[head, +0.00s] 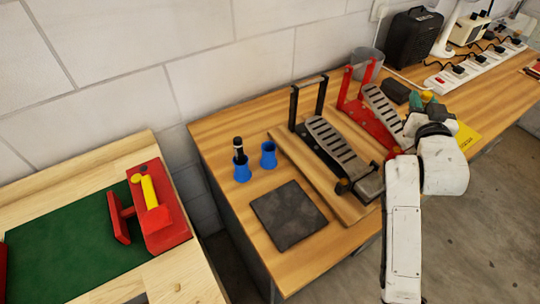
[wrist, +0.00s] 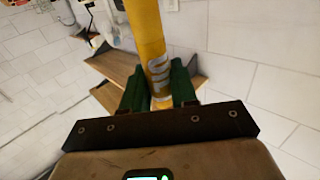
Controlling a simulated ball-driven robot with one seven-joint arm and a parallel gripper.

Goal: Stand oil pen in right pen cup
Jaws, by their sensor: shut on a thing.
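My gripper (head: 416,104) is at the right of the bench in the head view, its green fingers above the bench beside the red pedal. It is shut on the yellow oil pen (wrist: 146,35), which shows lettering in the wrist view between the green fingers (wrist: 160,88). In the head view only a small yellow end of the pen (head: 427,95) shows. The right pen cup (head: 268,156) is blue, upright and looks empty. The left pen cup (head: 242,172) is blue and holds a dark pen with a white band (head: 239,149). Both cups are far left of my gripper.
A black drum pedal (head: 328,142) on a wooden board and a red pedal (head: 381,105) stand between the cups and my gripper. A dark square mat (head: 288,215) lies in front of the cups. A grey bin (head: 367,63) and black box (head: 412,38) stand behind.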

